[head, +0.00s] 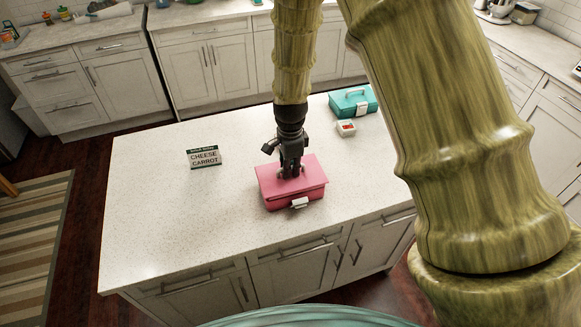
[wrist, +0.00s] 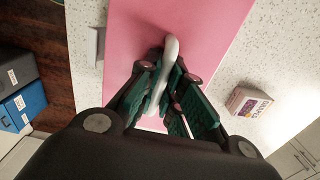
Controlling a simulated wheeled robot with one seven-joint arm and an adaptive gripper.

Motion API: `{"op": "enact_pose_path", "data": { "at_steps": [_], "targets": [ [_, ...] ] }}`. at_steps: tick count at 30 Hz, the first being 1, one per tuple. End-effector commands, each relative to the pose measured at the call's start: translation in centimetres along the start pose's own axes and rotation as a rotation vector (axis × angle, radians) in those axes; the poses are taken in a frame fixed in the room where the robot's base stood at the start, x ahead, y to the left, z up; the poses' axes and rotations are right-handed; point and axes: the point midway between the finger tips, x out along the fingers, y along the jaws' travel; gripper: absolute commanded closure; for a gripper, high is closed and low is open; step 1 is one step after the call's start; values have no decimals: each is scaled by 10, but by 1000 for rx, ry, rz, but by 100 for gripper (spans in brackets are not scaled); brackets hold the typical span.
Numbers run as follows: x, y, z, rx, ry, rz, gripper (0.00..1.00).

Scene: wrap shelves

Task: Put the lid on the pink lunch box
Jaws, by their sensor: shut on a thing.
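The pink lunch box (head: 292,198) stands on the island near its front edge, with a white latch on its front. Its pink lid (head: 266,177) lies over the top of the box and also fills the middle of the wrist view (wrist: 128,28). I cannot tell whether the lid rests fully on the rim or is slightly above it. My gripper (head: 291,173) points down over the lid, with its fingers (wrist: 172,82) closed around the lid's pale handle (wrist: 170,50). The handle is mostly hidden in the head view.
A teal lunch box (head: 352,102) stands at the island's back right, with a small white container (head: 346,128) holding something red in front of it. A "CHEESE CARROT" sign (head: 205,158) stands to the left. The countertop (head: 165,225) left of the pink box is clear.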

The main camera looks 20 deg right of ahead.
Motion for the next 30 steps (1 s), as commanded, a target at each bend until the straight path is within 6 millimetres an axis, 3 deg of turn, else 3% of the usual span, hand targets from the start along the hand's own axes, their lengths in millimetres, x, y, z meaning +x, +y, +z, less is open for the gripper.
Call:
{"op": "enact_pose_path", "data": {
  "at_steps": [30],
  "targets": [
    [20,0,0,0,0,0,100]
  ]
}}
